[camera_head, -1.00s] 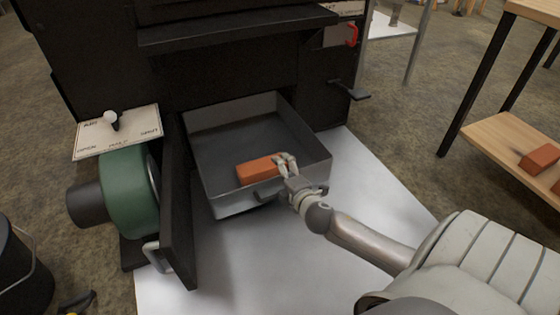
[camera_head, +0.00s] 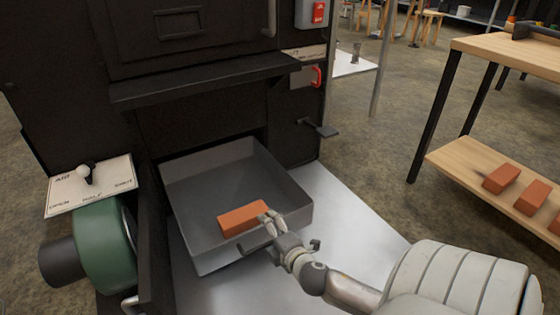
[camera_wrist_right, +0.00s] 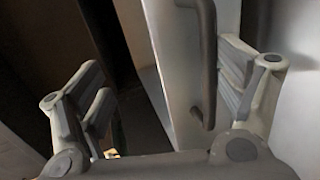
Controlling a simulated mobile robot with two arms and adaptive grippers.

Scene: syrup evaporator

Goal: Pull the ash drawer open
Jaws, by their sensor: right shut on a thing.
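The ash drawer (camera_head: 192,205) is a grey open-topped metal box, standing far out from the black evaporator front. An orange brick (camera_head: 243,217) lies inside it, near the front wall. My right gripper (camera_head: 290,230) straddles the drawer's front wall, one finger on the inner side near the brick, the other outside. In the right wrist view the dark bar handle (camera_wrist_right: 207,65) and the pale front panel (camera_wrist_right: 170,75) sit between the fingers, with the handle close against the right finger. The exact contact on the inner side is unclear. My left gripper is not in view.
A black door (camera_head: 156,245) stands open left of the drawer, beside a green blower (camera_head: 105,245). A pale metal sheet (camera_head: 345,215) covers the floor in front. At right a wooden shelf (camera_head: 465,165) holds several bricks.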

